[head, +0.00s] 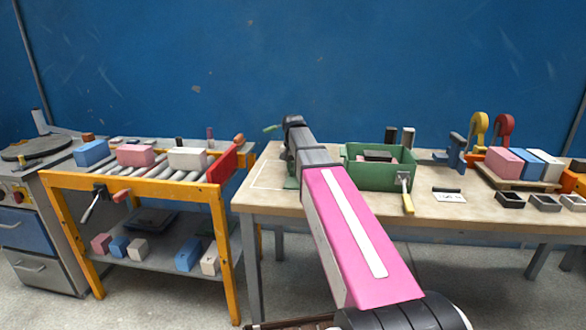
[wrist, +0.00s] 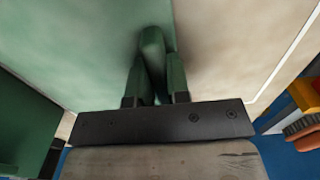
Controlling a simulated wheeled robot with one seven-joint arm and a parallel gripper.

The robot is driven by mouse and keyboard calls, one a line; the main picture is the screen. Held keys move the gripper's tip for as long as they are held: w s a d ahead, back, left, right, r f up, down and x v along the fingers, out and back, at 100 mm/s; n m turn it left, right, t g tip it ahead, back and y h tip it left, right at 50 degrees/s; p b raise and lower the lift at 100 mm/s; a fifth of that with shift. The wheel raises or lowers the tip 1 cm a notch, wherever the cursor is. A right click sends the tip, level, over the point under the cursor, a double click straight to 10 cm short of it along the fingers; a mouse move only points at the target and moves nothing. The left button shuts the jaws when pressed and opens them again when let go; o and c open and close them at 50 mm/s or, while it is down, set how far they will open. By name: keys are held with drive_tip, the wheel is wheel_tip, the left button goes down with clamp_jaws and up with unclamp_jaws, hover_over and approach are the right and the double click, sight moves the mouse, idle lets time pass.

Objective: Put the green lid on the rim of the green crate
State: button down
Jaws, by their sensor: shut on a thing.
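The green lid (wrist: 75,50) is a flat pale green plate that fills the left half of the wrist view. My gripper (wrist: 157,92) is shut on its upright green handle (wrist: 152,50). In the head view my arm hides most of the lid; a small green piece shows beside the arm (head: 291,184), low over the table. I cannot tell whether the lid touches the table. The green crate (head: 375,178) stands on the table to the right of my gripper, open at the top, with dark and pinkish contents. A dark green wall, probably the crate, shows in the wrist view (wrist: 22,130).
The table (head: 450,212) has a white outline at its left end. A yellow-handled tool (head: 407,195) is at the crate's front right. Right of it are a blue stand (head: 457,152), coloured blocks (head: 503,163) and small black trays (head: 510,200). An orange roller table (head: 140,187) stands left.

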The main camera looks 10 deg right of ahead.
drive_tip(key=shift+f, duration=0.1)
drive_tip(key=c, duration=1.1)
unclamp_jaws()
